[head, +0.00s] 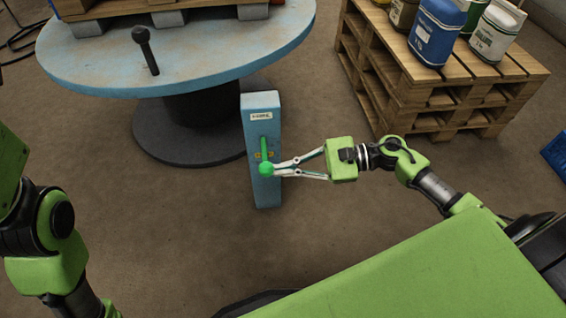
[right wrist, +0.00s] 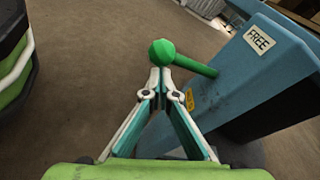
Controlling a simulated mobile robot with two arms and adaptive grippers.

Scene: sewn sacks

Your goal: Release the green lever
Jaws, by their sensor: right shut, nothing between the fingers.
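The green lever (head: 264,150) sits on the front of a narrow blue post (head: 262,195) in the middle of the head view. Its round knob is at the lower end in that view. In the right wrist view the lever (right wrist: 195,65) runs from the post to the knob, just beyond my fingertips. My right gripper (head: 275,170) comes in from the right. Its fingers are shut with nothing between them, and the tips (right wrist: 160,78) are at the knob; whether they touch it I cannot tell. My left arm shows at the left, its gripper out of view.
A white label reading FREE (right wrist: 259,41) is on the post. A round blue table (head: 200,65) with a black upright lever (head: 146,50) stands behind it. The brown floor around the post is clear.

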